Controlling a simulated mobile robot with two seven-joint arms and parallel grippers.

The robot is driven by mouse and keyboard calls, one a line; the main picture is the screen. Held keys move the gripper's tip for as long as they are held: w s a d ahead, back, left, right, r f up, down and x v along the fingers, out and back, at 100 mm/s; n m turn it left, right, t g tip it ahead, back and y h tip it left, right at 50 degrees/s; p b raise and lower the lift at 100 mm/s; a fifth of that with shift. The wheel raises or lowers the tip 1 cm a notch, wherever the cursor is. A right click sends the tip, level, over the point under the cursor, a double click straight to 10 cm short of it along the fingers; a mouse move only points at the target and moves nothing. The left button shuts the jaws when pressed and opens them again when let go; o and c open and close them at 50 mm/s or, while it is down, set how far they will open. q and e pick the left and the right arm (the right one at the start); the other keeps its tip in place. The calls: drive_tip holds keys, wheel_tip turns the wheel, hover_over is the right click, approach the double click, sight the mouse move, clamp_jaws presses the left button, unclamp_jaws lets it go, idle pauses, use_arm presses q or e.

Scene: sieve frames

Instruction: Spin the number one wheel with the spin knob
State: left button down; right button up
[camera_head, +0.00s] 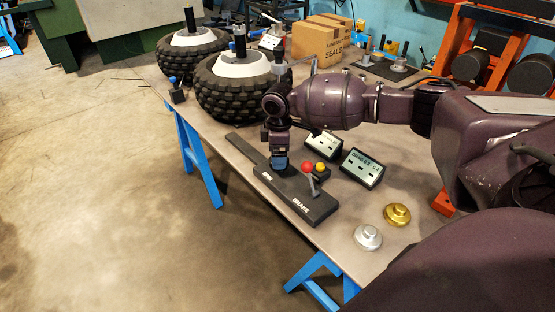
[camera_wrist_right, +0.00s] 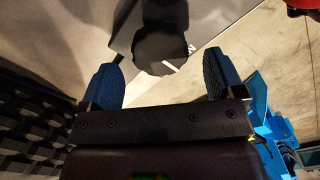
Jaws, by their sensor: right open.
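Two black-tyred wheels with white hubs stand on the table in the head view, a nearer one (camera_head: 240,66) and a farther one (camera_head: 192,40). Upright black posts (camera_head: 239,41) rise from the hubs. No number is readable, so I cannot tell which wheel is number one or which part is its spin knob. My right gripper (camera_head: 279,163) points down over the black brake box (camera_head: 306,205), nearer than the wheels. In the right wrist view its blue fingers (camera_wrist_right: 162,85) are apart. My left gripper is out of view.
A red and a yellow knob (camera_head: 320,167) and a grey lever (camera_head: 312,184) are beside the gripper. Two display boxes (camera_head: 362,168), a gold weight (camera_head: 397,214) and a silver weight (camera_head: 367,237) lie rightward. A carton (camera_head: 320,40) stands behind. My right arm crosses above the table.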

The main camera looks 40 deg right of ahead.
drive_tip(key=shift+f, duration=1.4)
drive_tip(key=c, duration=0.9)
